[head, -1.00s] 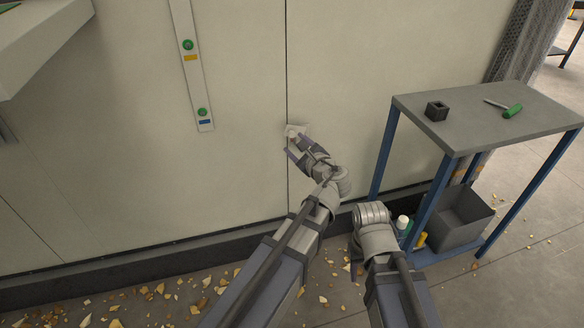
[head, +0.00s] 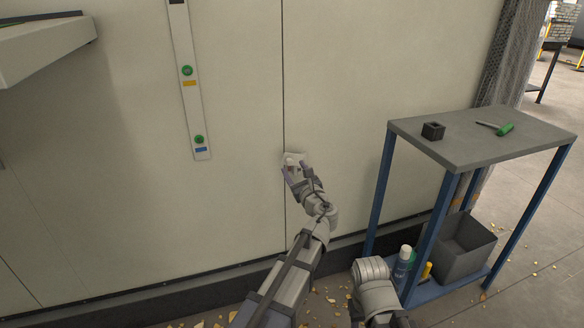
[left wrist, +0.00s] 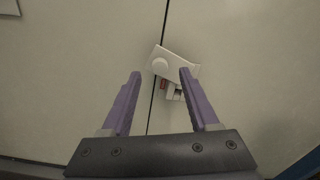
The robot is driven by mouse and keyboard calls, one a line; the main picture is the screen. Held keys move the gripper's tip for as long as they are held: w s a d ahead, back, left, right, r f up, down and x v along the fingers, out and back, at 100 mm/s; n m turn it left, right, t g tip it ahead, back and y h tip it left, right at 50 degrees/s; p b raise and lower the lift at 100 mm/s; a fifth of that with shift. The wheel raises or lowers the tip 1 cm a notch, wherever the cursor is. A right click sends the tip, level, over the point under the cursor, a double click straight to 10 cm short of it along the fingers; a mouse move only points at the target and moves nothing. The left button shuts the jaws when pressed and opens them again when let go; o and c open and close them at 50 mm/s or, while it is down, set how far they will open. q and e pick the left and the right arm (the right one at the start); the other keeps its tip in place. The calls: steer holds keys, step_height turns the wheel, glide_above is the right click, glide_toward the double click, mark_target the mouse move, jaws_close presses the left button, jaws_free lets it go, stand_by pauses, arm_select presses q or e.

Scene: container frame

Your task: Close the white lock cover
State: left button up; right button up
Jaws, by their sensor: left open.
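The white lock cover (left wrist: 180,60) is on the pale wall beside a vertical seam. It is a tilted plate with a round knob (left wrist: 160,66). A small red part (left wrist: 163,85) and a whitish lock part (left wrist: 174,92) show below it in the left wrist view. The cover (head: 293,156) is small and partly hidden by my gripper in the head view. My left gripper (left wrist: 160,74) is open, with its purple fingertips either side of the knob in the picture. I cannot tell whether they touch the cover. My right gripper is out of view; only its arm shows.
A blue-framed table (head: 480,135) stands at the right with a black block (head: 432,131) and a green-handled screwdriver (head: 503,129) on top. A grey bin (head: 463,250) and bottles (head: 402,265) are on its lower shelf. A strip with green buttons (head: 190,100) is on the wall.

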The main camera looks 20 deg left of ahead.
arm_select(q)
steer(key=shift+x, duration=1.4)
jaws_close()
